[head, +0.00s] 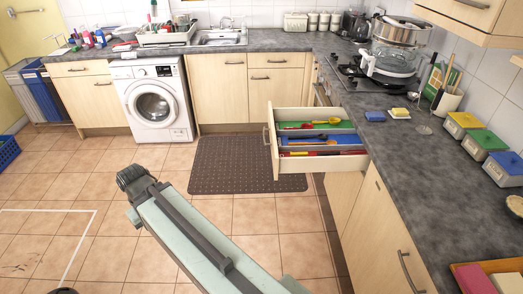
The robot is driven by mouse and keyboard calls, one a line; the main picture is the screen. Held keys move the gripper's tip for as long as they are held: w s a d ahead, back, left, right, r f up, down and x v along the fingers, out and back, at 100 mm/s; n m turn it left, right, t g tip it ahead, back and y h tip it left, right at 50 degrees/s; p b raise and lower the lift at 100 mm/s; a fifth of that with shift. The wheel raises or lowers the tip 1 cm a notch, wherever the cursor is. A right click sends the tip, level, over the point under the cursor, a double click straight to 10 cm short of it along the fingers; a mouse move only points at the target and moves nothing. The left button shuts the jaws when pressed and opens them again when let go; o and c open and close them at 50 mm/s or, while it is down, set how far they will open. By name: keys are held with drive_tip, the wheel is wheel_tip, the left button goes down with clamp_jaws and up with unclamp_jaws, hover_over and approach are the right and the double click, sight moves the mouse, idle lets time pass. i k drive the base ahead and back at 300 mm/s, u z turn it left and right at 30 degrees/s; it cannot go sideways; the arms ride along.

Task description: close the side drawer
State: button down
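The side drawer (273,145) stands pulled out from the right-hand counter, its pale wood front facing left with a handle (265,135). Inside are green, blue and red-purple compartments holding utensils, including red and yellow spoons. My arm reaches up from the bottom of the view to a dark joint left of the mat, well apart from the drawer. I cannot make out my gripper's fingers in this view.
A dark mat (247,164) lies on the tiled floor left of the drawer. A white washing machine (153,104) stands at the back left. Cabinets line the back and right. The grey worktop (399,170) runs above the drawer. Open floor lies at the left.

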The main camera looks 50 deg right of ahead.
sight(345, 136)
drive_tip(key=u, duration=0.1)
drive_tip(key=i, duration=1)
drive_tip(key=u, duration=0.1)
